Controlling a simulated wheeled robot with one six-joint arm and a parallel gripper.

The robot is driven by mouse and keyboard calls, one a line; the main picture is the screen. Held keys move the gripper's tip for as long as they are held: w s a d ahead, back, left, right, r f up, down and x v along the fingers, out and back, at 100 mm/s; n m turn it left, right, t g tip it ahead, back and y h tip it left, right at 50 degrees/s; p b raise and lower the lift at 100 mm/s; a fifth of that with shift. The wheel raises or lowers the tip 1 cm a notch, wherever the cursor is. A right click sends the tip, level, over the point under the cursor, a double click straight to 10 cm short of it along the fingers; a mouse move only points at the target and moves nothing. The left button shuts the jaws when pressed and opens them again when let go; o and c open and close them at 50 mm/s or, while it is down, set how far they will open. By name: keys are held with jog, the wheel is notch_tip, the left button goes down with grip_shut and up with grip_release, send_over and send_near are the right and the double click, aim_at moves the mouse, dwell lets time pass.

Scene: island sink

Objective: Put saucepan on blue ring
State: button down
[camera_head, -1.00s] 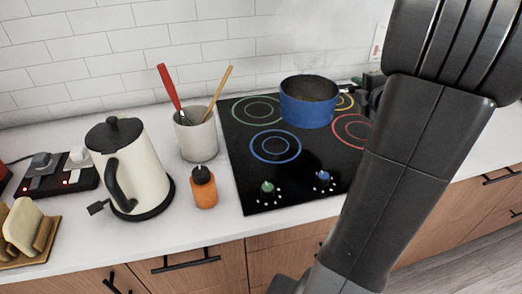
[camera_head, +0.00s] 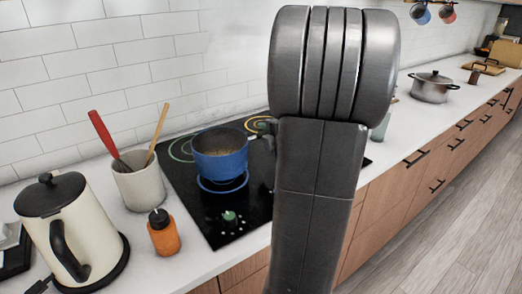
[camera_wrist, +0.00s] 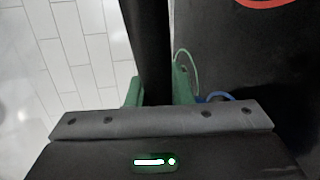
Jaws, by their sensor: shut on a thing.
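The blue saucepan (camera_head: 221,164) is upright over the back part of the blue ring (camera_head: 222,190) on the black cooktop in the head view. The ring's front arc shows below the pan's base; I cannot tell whether the base touches the glass. In the wrist view, my gripper's green fingers (camera_wrist: 157,92) are shut on the dark saucepan handle (camera_wrist: 148,45). A blue arc (camera_wrist: 215,98) shows right of the fingers. My arm hides most of the gripper in the head view.
The cooktop (camera_head: 200,205) also has green (camera_head: 180,149) and yellow (camera_head: 262,123) rings. A utensil crock (camera_head: 139,182), an orange bottle (camera_head: 163,235) and a kettle (camera_head: 75,235) stand to the left. A grey pot (camera_head: 432,88) stands far right on the counter.

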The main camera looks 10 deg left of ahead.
jog(key=shift+f+b, duration=0.65)
jog(key=shift+f, duration=1.25)
jog(key=c, duration=1.3)
grip_release()
jog(key=shift+f, duration=0.1)
jog(key=shift+s+d, duration=0.1)
jog(key=p+v, duration=0.1)
jog(key=v, duration=1.1)
